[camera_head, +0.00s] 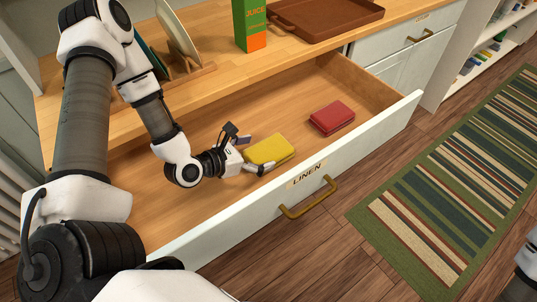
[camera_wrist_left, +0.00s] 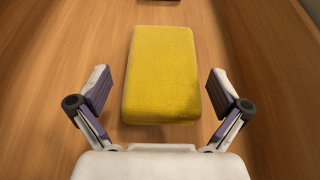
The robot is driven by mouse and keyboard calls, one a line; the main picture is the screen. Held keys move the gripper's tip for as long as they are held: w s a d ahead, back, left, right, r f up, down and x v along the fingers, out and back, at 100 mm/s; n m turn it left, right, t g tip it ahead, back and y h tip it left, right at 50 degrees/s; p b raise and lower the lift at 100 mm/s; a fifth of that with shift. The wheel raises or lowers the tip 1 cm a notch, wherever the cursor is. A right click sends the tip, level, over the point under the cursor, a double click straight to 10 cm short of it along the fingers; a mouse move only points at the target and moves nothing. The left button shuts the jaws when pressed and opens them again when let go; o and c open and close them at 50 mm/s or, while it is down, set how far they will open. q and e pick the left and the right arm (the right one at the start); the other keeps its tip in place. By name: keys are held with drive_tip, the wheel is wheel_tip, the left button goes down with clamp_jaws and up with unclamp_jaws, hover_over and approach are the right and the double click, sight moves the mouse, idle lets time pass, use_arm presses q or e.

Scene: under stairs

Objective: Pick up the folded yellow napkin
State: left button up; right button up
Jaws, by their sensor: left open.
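The folded yellow napkin (camera_head: 269,150) lies in the open drawer labelled LINEN (camera_head: 205,247). In the left wrist view the napkin (camera_wrist_left: 162,72) is a thick yellow block, lengthwise ahead of the gripper. My left gripper (camera_head: 254,153) is inside the drawer at the napkin's left end. In the left wrist view the fingers of the left gripper (camera_wrist_left: 161,95) are spread wide, one on each side of the napkin's near part, with a gap on both sides. The napkin is not held. My right gripper is not seen; only a piece of my arm or body shows at the lower right edge.
A folded red napkin (camera_head: 332,117) lies farther right in the drawer. The drawer's front panel has a brass handle (camera_head: 308,198). On the counter above are a juice carton (camera_head: 249,25), a brown tray (camera_head: 325,12) and plates in a rack (camera_head: 178,32). A striped rug (camera_head: 462,180) covers the floor right.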

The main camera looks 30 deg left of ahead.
sight(268, 149)
use_arm(q)
drive_tip(key=x, duration=0.3)
drive_tip(key=shift+w+d, duration=0.2)
drive_tip(key=shift+w, duration=0.1)
drive_tip(key=shift+s, duration=0.1)
drive_tip(key=shift+c, duration=1.3)
drive_tip(key=c, duration=0.8)
drive_tip(key=shift+o, duration=0.2)
wheel_tip(268, 149, up, 10)
drive_tip(key=shift+p, duration=0.75)
